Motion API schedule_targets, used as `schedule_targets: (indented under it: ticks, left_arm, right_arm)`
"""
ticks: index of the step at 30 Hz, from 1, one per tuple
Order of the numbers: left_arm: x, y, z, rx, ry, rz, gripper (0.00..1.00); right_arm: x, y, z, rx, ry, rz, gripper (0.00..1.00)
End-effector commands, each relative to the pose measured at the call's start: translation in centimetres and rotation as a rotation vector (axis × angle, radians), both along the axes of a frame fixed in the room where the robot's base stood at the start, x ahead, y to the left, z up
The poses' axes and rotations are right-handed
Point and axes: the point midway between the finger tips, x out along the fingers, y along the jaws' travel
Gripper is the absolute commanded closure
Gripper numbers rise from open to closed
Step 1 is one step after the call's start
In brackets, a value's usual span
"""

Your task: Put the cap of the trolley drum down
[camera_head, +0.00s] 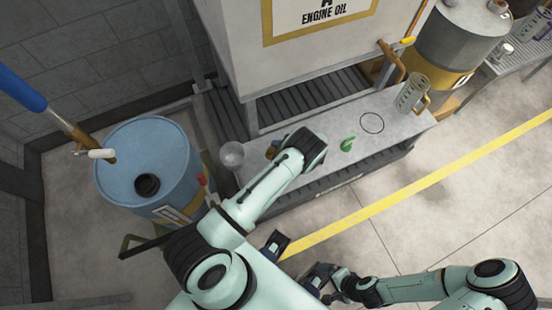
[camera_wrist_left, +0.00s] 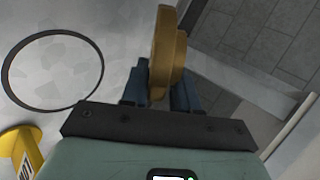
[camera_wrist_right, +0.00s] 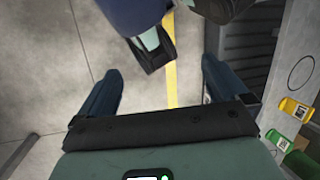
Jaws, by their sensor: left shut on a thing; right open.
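My left gripper (camera_head: 274,149) is over the left part of the grey bench top (camera_head: 310,170). It is shut on the ochre-yellow cap, which stands edge-on between the dark blue fingers in the left wrist view (camera_wrist_left: 165,50). I cannot tell whether the cap touches the bench. A dark ring (camera_wrist_left: 52,68) marked on the surface lies left of the cap there. The trolley drum (camera_head: 165,155) is blue, with a dark round opening (camera_head: 147,185) in its top. My right gripper (camera_head: 298,260) is open and empty, low over the floor; its spread fingers show in the right wrist view (camera_wrist_right: 162,90).
A clear bowl (camera_head: 231,154) stands at the bench's left end. A green item (camera_head: 347,144), an empty ring (camera_head: 372,122) and a jug (camera_head: 410,94) are farther right. A yellow labelled item (camera_wrist_right: 294,109) lies near the green one. The engine oil tank (camera_head: 310,55) stands behind.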

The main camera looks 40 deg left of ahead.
Motion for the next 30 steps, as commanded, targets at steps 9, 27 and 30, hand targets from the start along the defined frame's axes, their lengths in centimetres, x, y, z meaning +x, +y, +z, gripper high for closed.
schedule_targets:
  ticks: [9,27,30]
  left_arm:
    - [-0.1,0.0,-5.3,0.001,0.002,-0.002,1.00]
    - [0.0,0.0,-7.4,0.000,0.001,-0.001,1.00]
    - [0.0,0.0,-7.5,0.000,0.001,-0.001,0.54]
  right_arm:
    - [-0.8,0.0,-3.8,-0.001,0.004,-0.002,0.00]
    - [0.7,0.0,-6.3,-0.009,-0.050,-0.013,0.00]
    - [0.7,0.0,-6.3,-0.008,-0.049,-0.012,0.00]
